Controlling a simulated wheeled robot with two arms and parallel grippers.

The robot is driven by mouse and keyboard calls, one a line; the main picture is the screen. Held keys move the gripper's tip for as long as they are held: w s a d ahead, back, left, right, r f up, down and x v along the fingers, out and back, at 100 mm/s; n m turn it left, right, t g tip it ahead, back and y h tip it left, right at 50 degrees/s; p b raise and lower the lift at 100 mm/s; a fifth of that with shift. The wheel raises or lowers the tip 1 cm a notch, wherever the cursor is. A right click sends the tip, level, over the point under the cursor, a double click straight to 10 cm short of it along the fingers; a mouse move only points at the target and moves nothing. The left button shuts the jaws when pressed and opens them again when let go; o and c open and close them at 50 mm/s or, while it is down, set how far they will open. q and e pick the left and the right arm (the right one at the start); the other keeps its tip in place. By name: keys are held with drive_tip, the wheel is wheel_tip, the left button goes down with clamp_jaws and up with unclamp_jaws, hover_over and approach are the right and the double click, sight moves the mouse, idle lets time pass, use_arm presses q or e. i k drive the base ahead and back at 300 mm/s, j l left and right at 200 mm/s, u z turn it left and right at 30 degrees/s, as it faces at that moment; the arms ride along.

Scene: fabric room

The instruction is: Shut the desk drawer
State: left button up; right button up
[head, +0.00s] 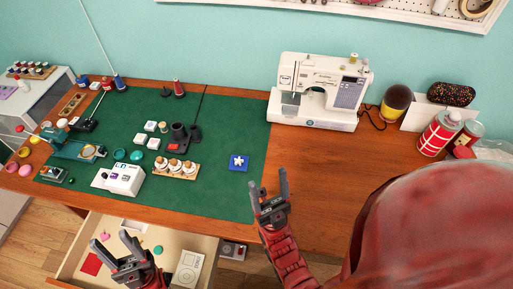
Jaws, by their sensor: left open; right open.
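The desk drawer (72,262) is pulled out under the front edge of the wooden desk (318,185). Inside it lie a red square (91,264), a pink piece, a green round piece (158,249) and a whitish box (188,268). My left gripper (112,242) is open and empty and appears above the drawer, covering part of its inside. My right gripper (268,194) is open and empty, near the desk's front edge, to the right of the drawer. The drawer's front panel is not clearly visible.
A green mat (225,188) on the desk holds spools, a blue tile (238,163) and small tools. A white sewing machine (320,92) stands at the back. Cans (440,132) stand at the right. A dark box (233,250) is below the desk edge.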

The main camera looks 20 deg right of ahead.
sight(69, 275)
drive_tip(key=k+j+u, duration=0.2)
drive_tip(key=u, duration=0.25)
drive_tip(key=k+j+u, duration=0.4)
